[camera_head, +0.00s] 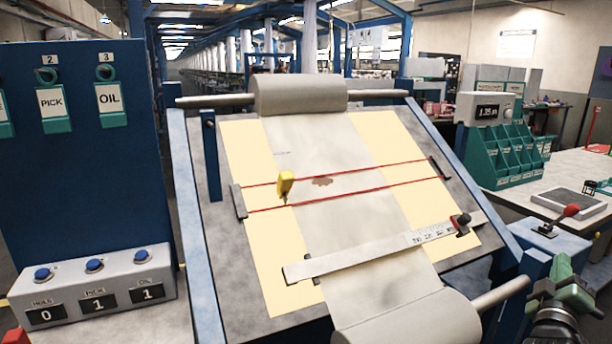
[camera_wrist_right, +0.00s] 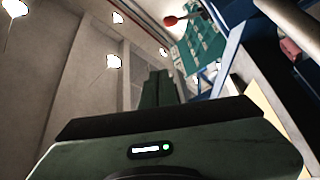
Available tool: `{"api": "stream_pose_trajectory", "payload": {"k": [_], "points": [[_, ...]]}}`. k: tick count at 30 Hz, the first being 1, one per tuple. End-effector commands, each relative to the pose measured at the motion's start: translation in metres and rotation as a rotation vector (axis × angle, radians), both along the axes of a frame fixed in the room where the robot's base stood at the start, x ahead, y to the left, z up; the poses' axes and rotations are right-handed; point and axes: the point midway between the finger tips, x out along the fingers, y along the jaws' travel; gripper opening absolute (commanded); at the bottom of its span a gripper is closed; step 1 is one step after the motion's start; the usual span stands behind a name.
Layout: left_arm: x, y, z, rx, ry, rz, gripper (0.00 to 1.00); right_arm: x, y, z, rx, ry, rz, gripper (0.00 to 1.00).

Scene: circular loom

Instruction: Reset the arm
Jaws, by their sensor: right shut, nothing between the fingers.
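My right gripper (camera_head: 562,264) is at the lower right of the head view, beside the right side of the inspection board (camera_head: 200,160) and apart from it. Its green fingers (camera_wrist_right: 155,90) point up and away in the right wrist view. They are shut with nothing between them. My left gripper is not in view.
Grey fabric (camera_head: 325,220) runs down the board between rolls, with red lines, a yellow marker (camera_head: 286,184), a brown stain (camera_head: 322,181) and a ruler bar (camera_head: 380,247). A red-knobbed lever (camera_head: 571,210) stands close behind my right gripper. A button box (camera_head: 94,285) is at left, green bins (camera_head: 510,152) at right.

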Motion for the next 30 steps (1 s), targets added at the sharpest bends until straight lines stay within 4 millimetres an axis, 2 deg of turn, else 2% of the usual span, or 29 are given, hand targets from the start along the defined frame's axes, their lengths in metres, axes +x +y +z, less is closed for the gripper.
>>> {"api": "stream_pose_trajectory", "payload": {"k": [8,14,17,20,24,27,30], "points": [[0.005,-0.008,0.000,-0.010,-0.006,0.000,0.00,-0.015,0.026,-0.049,0.151,0.068,0.036,0.00],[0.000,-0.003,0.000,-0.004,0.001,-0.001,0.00,-0.038,0.060,-0.103,0.322,0.158,0.071,0.00],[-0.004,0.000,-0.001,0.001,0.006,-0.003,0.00,-0.056,0.085,-0.137,0.433,0.227,0.090,0.00],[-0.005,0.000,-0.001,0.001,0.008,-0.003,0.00,-0.085,0.120,-0.179,0.572,0.326,0.110,0.00],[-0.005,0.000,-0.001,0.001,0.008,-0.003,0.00,-0.145,0.181,-0.240,0.796,0.514,0.125,0.00],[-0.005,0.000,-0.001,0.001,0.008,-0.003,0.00,-0.185,0.217,-0.266,0.916,0.629,0.124,0.00],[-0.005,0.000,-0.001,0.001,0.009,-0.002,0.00,-0.218,0.243,-0.282,1.001,0.721,0.118,0.00]]}}
